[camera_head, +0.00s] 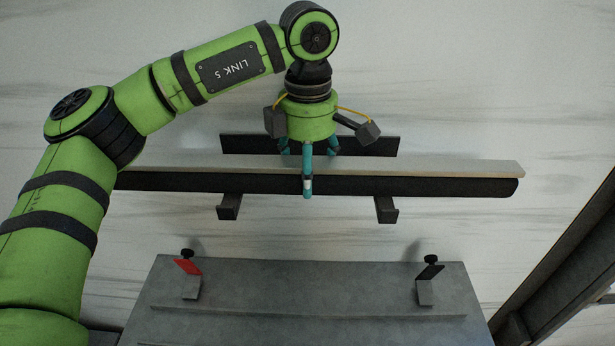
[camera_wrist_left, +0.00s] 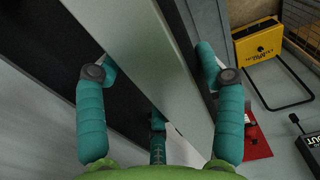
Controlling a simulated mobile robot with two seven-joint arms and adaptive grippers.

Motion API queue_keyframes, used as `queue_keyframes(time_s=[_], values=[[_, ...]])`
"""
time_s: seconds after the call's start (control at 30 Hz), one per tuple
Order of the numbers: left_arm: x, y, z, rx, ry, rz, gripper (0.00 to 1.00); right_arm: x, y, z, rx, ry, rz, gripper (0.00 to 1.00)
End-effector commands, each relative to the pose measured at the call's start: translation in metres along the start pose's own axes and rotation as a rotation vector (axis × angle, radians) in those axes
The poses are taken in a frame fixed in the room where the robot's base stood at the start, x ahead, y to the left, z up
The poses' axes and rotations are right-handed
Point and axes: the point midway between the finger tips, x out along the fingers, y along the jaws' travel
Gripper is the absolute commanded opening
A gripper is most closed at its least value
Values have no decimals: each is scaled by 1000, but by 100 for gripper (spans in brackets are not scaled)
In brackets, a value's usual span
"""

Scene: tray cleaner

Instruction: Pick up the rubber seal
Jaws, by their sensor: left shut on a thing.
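The rubber seal (camera_head: 430,186) is a long black strip along a pale grey bar (camera_head: 430,168), lying nearly level across the head view. My left gripper (camera_head: 307,168) comes down on it near its middle and is shut on it, with one teal finger in front and two behind. In the left wrist view the teal fingers (camera_wrist_left: 155,75) stand on both sides of the grey bar (camera_wrist_left: 140,55), with black strip (camera_wrist_left: 95,40) beside it. The fingers hide part of the seal. My right gripper is not in view.
Two dark brackets (camera_head: 228,208) (camera_head: 386,210) and a black plate (camera_head: 370,144) sit by the seal. Below is a grey metal panel (camera_head: 310,280) with a red clip (camera_head: 188,267) and a black clip (camera_head: 430,271). The wrist view shows a yellow box (camera_wrist_left: 257,40).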

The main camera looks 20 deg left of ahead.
Motion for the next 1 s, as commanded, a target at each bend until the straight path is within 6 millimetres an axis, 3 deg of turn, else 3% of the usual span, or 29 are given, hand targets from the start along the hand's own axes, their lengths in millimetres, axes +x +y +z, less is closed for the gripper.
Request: queue_keyframes(time_s=[0.2,0.7,1.0], values=[[-28,-1,2,3,-6,7,17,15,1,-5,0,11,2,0],[-78,-29,78,5,-5,7,17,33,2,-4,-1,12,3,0],[-96,-38,105,2,-5,5,17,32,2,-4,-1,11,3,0]])
